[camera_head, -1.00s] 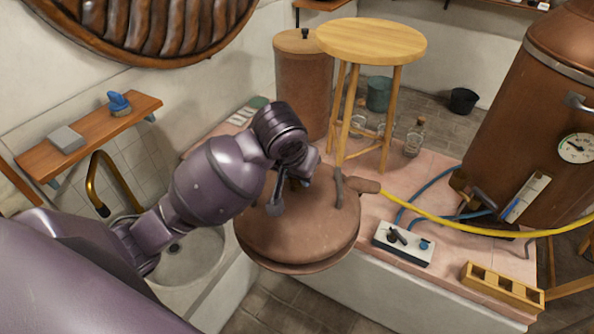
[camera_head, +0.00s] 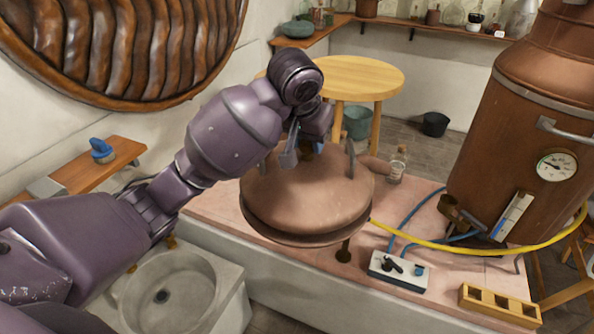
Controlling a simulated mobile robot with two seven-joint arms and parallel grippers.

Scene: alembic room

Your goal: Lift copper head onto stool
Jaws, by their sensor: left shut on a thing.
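The copper head (camera_head: 308,198) is a round, reddish lid-like dome with a short spout at its right and a handle on top. My left gripper (camera_head: 300,148) is shut on it near the top; the exact grip is partly hidden by the wrist. The head hangs above the pink tiled platform, in front of the stool. The round wooden stool (camera_head: 362,76) stands behind it, its top bare where visible. The head and my arm hide part of its legs. My right gripper is not in view.
A large copper boiler (camera_head: 520,130) with a gauge stands at right. A yellow hose (camera_head: 440,238) and blue tubes run across the platform (camera_head: 420,200). A glass bottle (camera_head: 397,165) stands near the spout. A control box (camera_head: 398,270) and wooden rack (camera_head: 500,303) lie in front. A sink (camera_head: 175,290) is at lower left.

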